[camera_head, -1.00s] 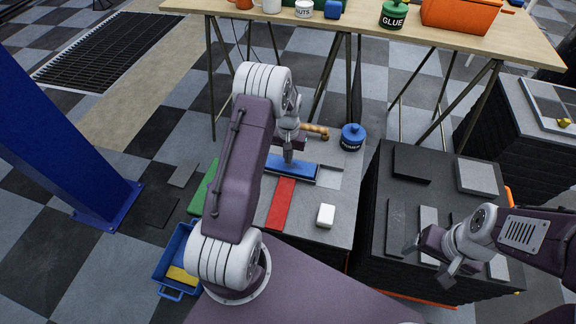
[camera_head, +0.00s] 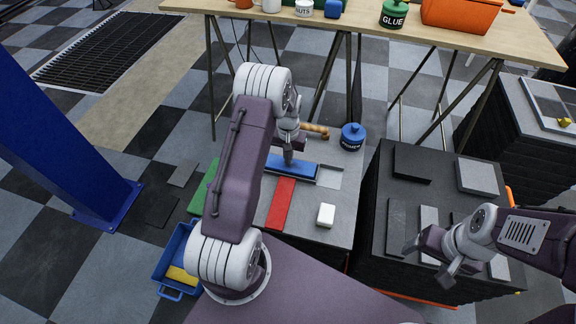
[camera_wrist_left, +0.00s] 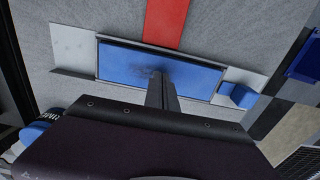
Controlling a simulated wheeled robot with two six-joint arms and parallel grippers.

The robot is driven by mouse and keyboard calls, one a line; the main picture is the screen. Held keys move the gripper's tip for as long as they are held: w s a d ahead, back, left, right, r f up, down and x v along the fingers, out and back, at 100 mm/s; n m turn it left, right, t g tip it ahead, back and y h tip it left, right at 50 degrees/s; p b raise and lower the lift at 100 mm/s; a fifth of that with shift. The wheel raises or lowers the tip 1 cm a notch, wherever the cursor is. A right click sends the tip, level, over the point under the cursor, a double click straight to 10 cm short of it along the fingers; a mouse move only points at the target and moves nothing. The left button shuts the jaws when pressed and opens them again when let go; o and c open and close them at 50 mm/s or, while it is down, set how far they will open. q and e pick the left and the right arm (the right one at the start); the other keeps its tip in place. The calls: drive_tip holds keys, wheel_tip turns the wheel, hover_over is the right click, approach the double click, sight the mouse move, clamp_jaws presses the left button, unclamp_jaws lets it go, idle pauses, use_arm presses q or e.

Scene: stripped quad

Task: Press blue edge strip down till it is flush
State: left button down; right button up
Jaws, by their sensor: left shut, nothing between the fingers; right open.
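The blue edge strip (camera_head: 300,171) lies across the grey work surface (camera_head: 340,206) in the head view, with the far end of the red strip (camera_head: 281,204) against its near side. In the left wrist view the blue strip (camera_wrist_left: 130,62) sits in a shallow frame or recess. My left gripper (camera_head: 288,160) is shut and empty, pointing down with its tips on or just above the strip's middle; contact cannot be told for sure. The shut fingers (camera_wrist_left: 161,92) hide part of the strip in the wrist view. My right gripper (camera_head: 428,262) is open and empty over the dark stack at right.
A blue lidded pot (camera_head: 352,137) and a wooden-handled tool (camera_head: 314,129) stand behind the strip. A white block (camera_head: 326,215) lies in front. A green strip (camera_head: 203,190) is at left, and a blue bin (camera_head: 172,262) stands on the floor.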

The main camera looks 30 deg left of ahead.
use_arm(q)
drive_tip(key=shift+f, duration=0.55)
drive_tip(key=shift+s+f+b, duration=0.1)
drive_tip(key=shift+f+b, duration=0.25)
drive_tip(key=shift+f, duration=0.35)
idle(1.3)
drive_tip(key=shift+r+p, duration=0.7)
wheel_tip(320, 180, up, 7)
drive_tip(key=p, duration=0.6)
drive_tip(key=shift+f, duration=0.2)
